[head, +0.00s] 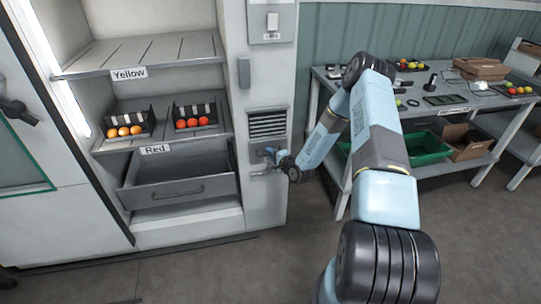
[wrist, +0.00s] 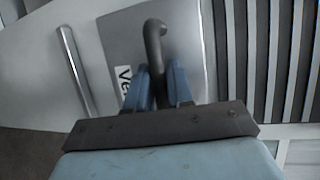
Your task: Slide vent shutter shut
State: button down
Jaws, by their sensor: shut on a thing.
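The vent (head: 266,123) is a dark slatted panel on the narrow wall right of the shelves in the head view. Its dark slats (wrist: 285,60) fill the right side of the wrist view and are uncovered. A grey shutter plate (wrist: 188,28) with a partly hidden label starting "Ve" lies beside the slats in the wrist view. It also shows below the vent in the head view (head: 258,158). A dark hooked handle (wrist: 153,40) stands out from the plate. My gripper (wrist: 158,82) is shut on this handle, one blue finger on each side. It also shows in the head view (head: 272,155).
A table (head: 438,121) with trays and boxes stands at right. The floor in front is clear.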

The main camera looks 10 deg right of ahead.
aim_at(271, 126)
notch_tip(271, 126, up, 15)
jog(key=shift+f, duration=0.1)
dwell(0.3)
jog(key=c, duration=1.3)
grip_release()
jog(key=shift+o, duration=1)
jog(key=v, duration=1.3)
jog(key=shift+s+d, duration=0.15)
jog(key=shift+s, duration=0.2)
